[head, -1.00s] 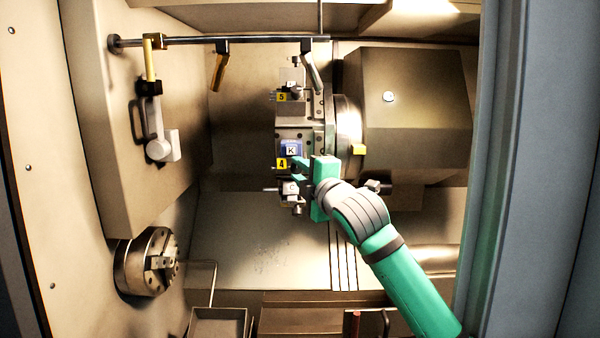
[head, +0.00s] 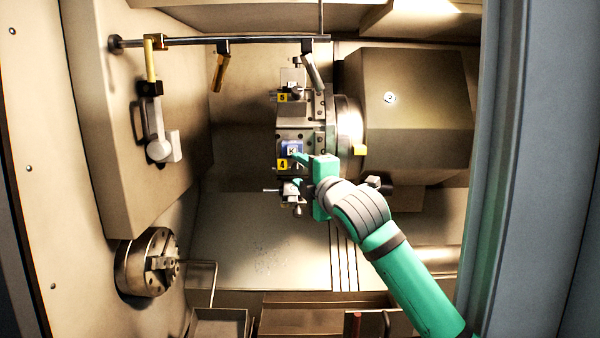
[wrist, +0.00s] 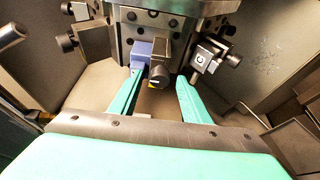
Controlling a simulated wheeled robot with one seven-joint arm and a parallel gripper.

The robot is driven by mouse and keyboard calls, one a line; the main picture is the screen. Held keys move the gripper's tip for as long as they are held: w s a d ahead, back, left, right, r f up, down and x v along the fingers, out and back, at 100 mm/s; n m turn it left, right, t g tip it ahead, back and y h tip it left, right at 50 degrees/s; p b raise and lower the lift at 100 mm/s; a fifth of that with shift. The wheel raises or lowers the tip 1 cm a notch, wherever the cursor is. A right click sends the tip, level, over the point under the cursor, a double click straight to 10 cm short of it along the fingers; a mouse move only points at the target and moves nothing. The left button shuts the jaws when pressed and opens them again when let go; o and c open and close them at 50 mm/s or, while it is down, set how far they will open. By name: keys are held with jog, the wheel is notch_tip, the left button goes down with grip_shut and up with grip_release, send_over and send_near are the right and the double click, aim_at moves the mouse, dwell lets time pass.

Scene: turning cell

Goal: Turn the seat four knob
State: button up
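The number four seat is on the turret face, marked by a yellow 4 tag (head: 283,164) in the head view. A blue block marked K (head: 291,148) sits in it, and its blue side (wrist: 139,52) shows in the wrist view. A dark round knob (wrist: 158,77) with a small yellow mark sits at the near end of a grey clamp piece beside the blue block. My gripper (head: 301,171) is open at the seat. In the wrist view its fingers (wrist: 161,80) stand either side of the knob, apart from each other; whether either touches it I cannot tell.
A block marked C (wrist: 201,59) with its own knobs sits close to the right finger. Above seat four is the seat with the yellow 5 tag (head: 282,97). A chuck (head: 147,262) is at lower left, and a probe arm (head: 157,125) hangs at upper left.

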jog(key=v, duration=1.1)
jog(key=shift+w+f, duration=0.1)
